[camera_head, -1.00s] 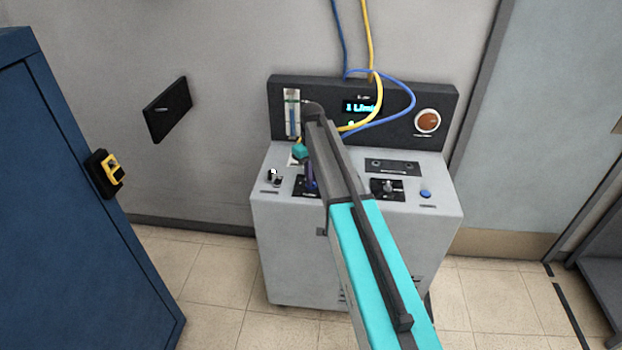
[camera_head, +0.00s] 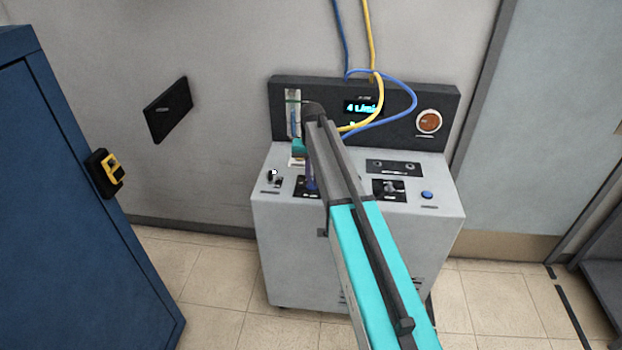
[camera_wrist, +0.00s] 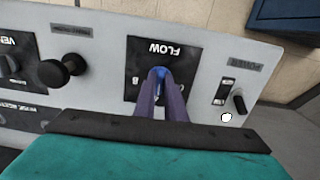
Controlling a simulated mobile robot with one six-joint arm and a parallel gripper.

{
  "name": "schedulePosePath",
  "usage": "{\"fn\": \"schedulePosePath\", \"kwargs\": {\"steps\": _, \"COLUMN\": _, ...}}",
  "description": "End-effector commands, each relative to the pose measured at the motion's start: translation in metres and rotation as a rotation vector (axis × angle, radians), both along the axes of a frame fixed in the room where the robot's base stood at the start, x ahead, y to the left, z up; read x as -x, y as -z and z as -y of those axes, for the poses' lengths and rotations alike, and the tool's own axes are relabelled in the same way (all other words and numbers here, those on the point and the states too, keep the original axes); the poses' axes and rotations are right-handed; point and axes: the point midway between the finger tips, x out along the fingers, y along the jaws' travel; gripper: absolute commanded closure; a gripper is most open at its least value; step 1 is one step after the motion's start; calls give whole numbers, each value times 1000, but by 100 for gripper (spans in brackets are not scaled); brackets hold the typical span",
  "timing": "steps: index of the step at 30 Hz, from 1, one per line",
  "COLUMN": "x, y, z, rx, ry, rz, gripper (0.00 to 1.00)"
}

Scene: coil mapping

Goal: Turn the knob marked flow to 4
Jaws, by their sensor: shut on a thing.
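The flow knob sits on a black plate marked FLOW (camera_wrist: 150,50), shown upside down in the wrist view. The knob itself (camera_wrist: 159,73) is mostly hidden between the fingers. My gripper (camera_wrist: 161,88) comes down over it with purple fingers shut on it. In the head view my gripper (camera_head: 311,180) is at the machine's top, left of its middle, partly hidden by my arm. The lit display (camera_head: 362,107) on the dark back panel reads 4 with a unit that looks like L/min.
The grey machine (camera_head: 380,245) has another black knob (camera_wrist: 62,69) beside the flow plate, plus a switch (camera_wrist: 224,91) on the other side. A blue button (camera_head: 427,195) and an orange-brown round dial (camera_head: 428,122) are at right. Blue and yellow hoses (camera_head: 372,60) hang above. A blue cabinet (camera_head: 70,220) stands left.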

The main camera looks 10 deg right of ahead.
Motion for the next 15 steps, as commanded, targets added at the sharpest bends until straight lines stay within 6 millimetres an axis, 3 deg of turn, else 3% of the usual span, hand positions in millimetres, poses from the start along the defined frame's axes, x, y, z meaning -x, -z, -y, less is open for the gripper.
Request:
{"fn": "schedulePosePath", "kwargs": {"steps": 14, "x": -2, "y": -2, "z": 0, "rx": -1, "ry": 20, "rz": 6, "gripper": 100}}
{"fn": "schedulePosePath", "kwargs": {"steps": 15, "x": -2, "y": -2, "z": 0, "rx": -1, "ry": 20, "rz": 6, "gripper": 87}}
